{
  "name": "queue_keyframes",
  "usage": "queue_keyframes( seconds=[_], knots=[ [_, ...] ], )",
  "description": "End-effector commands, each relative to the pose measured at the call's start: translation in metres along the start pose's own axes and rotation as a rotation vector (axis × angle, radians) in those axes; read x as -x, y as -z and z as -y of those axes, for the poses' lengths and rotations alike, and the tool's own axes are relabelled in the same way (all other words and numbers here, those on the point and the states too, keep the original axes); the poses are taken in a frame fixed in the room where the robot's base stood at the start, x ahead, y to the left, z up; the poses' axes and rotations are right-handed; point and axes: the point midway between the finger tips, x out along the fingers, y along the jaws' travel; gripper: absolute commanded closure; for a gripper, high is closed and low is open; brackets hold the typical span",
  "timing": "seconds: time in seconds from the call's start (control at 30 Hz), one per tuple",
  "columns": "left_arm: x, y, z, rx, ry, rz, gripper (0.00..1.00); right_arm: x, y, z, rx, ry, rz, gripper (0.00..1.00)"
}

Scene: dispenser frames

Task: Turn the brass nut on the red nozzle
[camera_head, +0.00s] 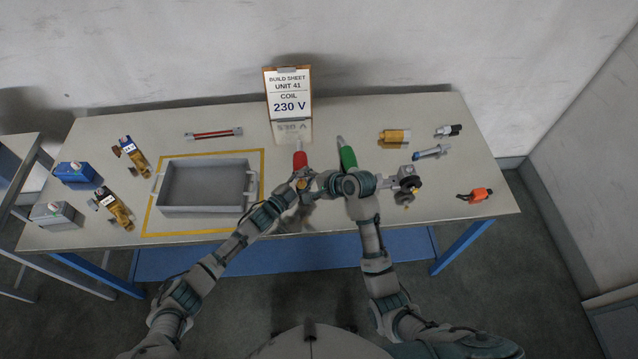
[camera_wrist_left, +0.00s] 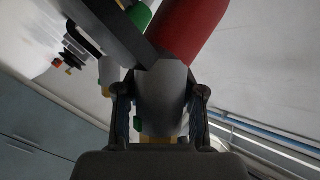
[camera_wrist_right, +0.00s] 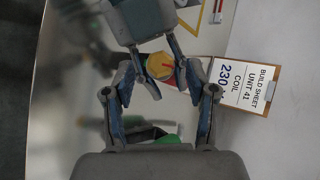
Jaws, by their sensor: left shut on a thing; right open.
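The red nozzle (camera_head: 299,160) stands near the middle of the table in the head view. My left gripper (camera_head: 301,184) is shut on its grey lower body, which shows between the fingers in the left wrist view (camera_wrist_left: 165,95). The red part (camera_wrist_left: 190,30) rises above that hold. The brass nut (camera_wrist_right: 160,66) shows as a round yellow face with a red mark in the right wrist view. My right gripper (camera_wrist_right: 158,80) is open, its fingertips apart on either side of the nut. I cannot tell whether they touch it. In the head view the nut is mostly hidden by the grippers.
A green nozzle (camera_head: 347,154) is close beside my right wrist. A build sheet (camera_head: 290,95) reading coil 230 V stands behind. A grey tray (camera_head: 205,161) lies left, with brass valves (camera_head: 113,208) and blue and grey boxes further left. Loose parts lie on the right.

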Motion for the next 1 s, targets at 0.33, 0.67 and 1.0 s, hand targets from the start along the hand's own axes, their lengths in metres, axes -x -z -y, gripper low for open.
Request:
queue_keyframes(
  seconds=[0.33,0.67,1.0],
  knots=[
    [0.001,-0.002,-0.001,0.001,-0.002,0.004,1.00,0.074,0.001,0.000,0.002,0.001,-0.003,0.43],
    [0.000,-0.002,-0.002,0.001,-0.002,0.004,1.00,0.095,0.001,-0.001,0.000,-0.002,-0.001,0.43],
    [0.000,-0.002,-0.002,0.001,-0.002,0.003,0.44,0.094,0.001,-0.001,0.000,-0.002,-0.001,0.43]
  ],
)
